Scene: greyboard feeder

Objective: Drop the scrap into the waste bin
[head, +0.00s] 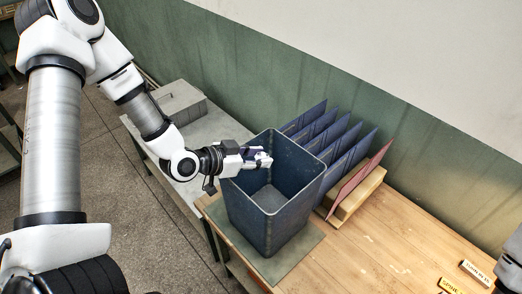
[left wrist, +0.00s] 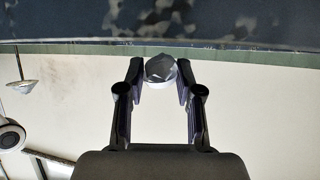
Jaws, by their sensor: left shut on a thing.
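My left gripper (head: 262,158) reaches in from the left at the rim of the dark blue waste bin (head: 289,230), with its fingertips over the bin's opening. In the left wrist view its two fingers (left wrist: 160,75) are shut on a small pale, crumpled-looking scrap (left wrist: 160,68). In the head view the scrap is a small white shape (head: 265,161) at the fingertips. The bin stands upright on a grey-green mat (head: 308,240), and the part of its floor that I see looks bare. The dark mottled surface at the top of the left wrist view (left wrist: 160,22) looks like the bin's wall. My right gripper is not in view.
Behind the bin, several blue boards (head: 345,140) and one red board (head: 362,180) lean in a wooden rack (head: 356,204). A grey box (head: 180,102) sits on the grey side table. Small labels (head: 474,271) lie at the front right.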

